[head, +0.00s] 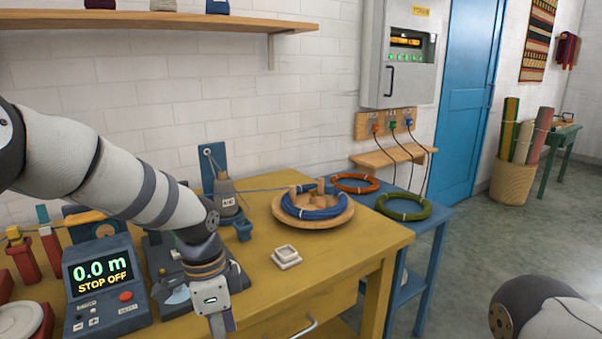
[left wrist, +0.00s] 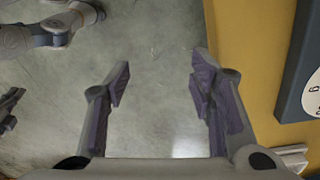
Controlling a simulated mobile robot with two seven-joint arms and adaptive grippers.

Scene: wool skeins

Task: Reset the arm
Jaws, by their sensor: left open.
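My left arm (head: 135,180) comes in from the left in the head view and reaches over the front of the yellow table (head: 345,260). Its gripper (head: 220,325) hangs at the table's front edge, cut off by the bottom of the picture. In the left wrist view the two fingers (left wrist: 160,85) are wide apart with only grey floor between them. They hold nothing. Part of my right arm (head: 550,312) shows at the bottom right of the head view; its gripper is not visible.
A blue wool skein (head: 314,205) sits on a round wooden holder (head: 336,220). A small white square dish (head: 286,257) lies nearby. Orange (head: 355,183) and green (head: 403,206) skeins lie on a blue table.

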